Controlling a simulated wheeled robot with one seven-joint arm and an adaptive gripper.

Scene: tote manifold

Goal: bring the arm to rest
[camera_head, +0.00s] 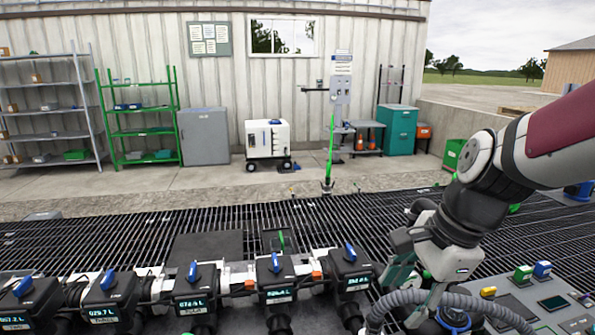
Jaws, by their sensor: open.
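My arm comes in from the right edge, with a maroon and white link and a dark grey wrist. It bends down to my gripper (410,290), which is open at the lower right. The fingers point down, close to the hose and the right end of the valve row in the picture. I see nothing held between them. The lower parts of the fingers are partly hidden by the grey corrugated hose (455,299), and I cannot tell whether they touch it.
Several metering valves with blue handles, one being (278,285), line the front. A control panel (540,300) with coloured buttons is at the lower right. Dark floor grating (130,240) lies behind. Shelves (140,125), a grey cabinet (204,137) and a white wheeled unit (267,140) stand by the wall.

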